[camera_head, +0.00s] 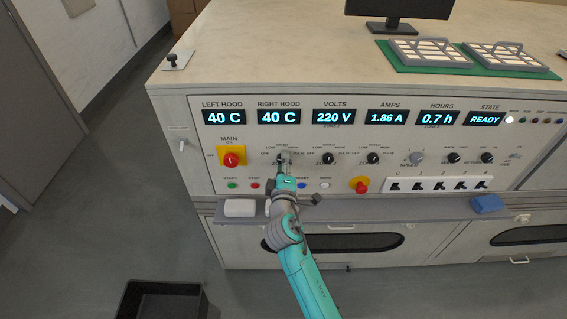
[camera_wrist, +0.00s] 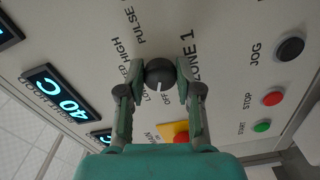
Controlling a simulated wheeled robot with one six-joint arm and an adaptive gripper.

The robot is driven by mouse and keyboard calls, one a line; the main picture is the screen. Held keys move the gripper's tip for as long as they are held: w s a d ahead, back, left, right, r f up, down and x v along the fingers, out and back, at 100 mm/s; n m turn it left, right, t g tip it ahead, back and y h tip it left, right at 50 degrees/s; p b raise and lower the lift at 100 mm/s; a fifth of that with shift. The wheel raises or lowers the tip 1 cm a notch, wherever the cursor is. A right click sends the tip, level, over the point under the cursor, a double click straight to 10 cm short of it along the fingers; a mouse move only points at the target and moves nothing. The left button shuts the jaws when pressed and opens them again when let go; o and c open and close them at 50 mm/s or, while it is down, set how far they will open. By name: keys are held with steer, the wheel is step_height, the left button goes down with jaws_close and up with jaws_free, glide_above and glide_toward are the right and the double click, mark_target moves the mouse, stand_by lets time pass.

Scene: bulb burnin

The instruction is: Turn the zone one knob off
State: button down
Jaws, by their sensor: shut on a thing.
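The zone one knob (camera_wrist: 160,72) is a dark round knob on the pale panel, seen between my fingertips in the wrist view. A white mark on it points down the picture, toward the printed OFF label (camera_wrist: 165,99). My gripper (camera_wrist: 159,76) is shut on the knob, with one finger on each side. In the head view my gripper (camera_head: 282,161) reaches the panel below the RIGHT HOOD display and hides most of the knob.
Two similar knobs (camera_head: 328,158) (camera_head: 373,158) sit to the right. A red-on-yellow main switch (camera_head: 231,159) is left, and a red emergency button (camera_head: 360,186) is lower right. A ledge (camera_head: 340,211) with a white block (camera_head: 240,208) and blue block (camera_head: 487,203) runs below.

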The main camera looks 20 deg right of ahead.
steer(key=shift+n, duration=1.6)
steer(key=c, duration=0.8)
jaws_free()
steer(key=shift+o, duration=0.2)
steer(key=shift+a, duration=0.1)
steer(key=v, duration=1.2)
